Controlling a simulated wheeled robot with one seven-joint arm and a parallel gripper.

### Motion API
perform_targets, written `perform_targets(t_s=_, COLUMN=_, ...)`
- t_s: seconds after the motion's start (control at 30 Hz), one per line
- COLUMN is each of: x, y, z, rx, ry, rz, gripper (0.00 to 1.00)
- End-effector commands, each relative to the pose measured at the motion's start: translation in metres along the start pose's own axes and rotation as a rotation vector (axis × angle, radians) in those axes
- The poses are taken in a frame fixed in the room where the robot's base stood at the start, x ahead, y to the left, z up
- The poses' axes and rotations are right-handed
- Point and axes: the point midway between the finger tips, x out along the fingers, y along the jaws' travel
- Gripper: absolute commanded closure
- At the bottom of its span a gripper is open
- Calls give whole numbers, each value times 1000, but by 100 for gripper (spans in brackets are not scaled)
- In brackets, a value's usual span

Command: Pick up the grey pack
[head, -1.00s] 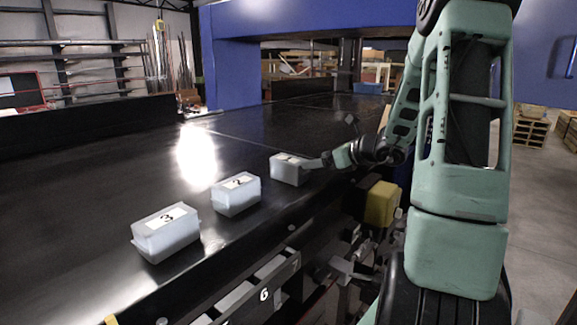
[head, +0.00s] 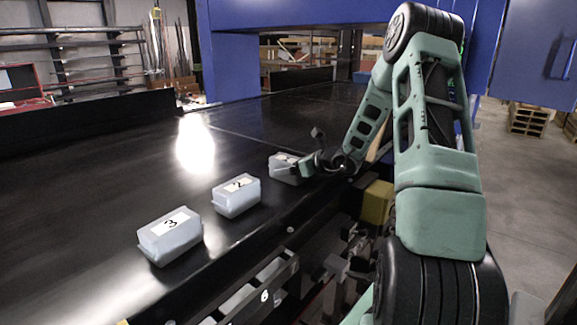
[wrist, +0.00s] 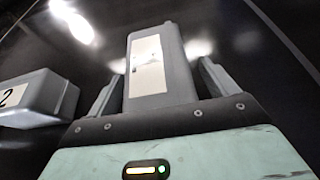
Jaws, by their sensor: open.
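Three grey packs lie in a row on the black conveyor. The farthest grey pack (head: 281,170) is partly hidden behind my gripper in the head view. In the wrist view this pack (wrist: 172,88), with a white label, lies between my two fingers. My gripper (wrist: 160,72) is open around it, with a finger on each side. Gaps appear between the fingers and the pack, so I see no clear contact. The head view shows my gripper (head: 303,167) at the pack's right end. The pack's label cannot be read.
Pack 2 (head: 237,196) and pack 3 (head: 170,236) lie nearer on the conveyor (head: 90,215). Pack 2 also shows left of my gripper in the wrist view (wrist: 38,98). A yellow box (head: 377,203) is beside the conveyor's right edge. The belt's left side is clear.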

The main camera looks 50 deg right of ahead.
Motion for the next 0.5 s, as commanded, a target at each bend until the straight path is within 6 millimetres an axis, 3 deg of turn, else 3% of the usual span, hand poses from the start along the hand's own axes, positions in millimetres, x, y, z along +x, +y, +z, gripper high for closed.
perform_targets(t_s=0.2, x=0, y=0, z=0, rx=-1, ry=-1, rz=0, gripper=17)
perform_targets(t_s=0.4, x=0, y=0, z=0, rx=-1, ry=-1, rz=0, gripper=73)
perform_targets(t_s=0.5, x=0, y=0, z=1, rx=-2, ry=-3, rz=0, gripper=81)
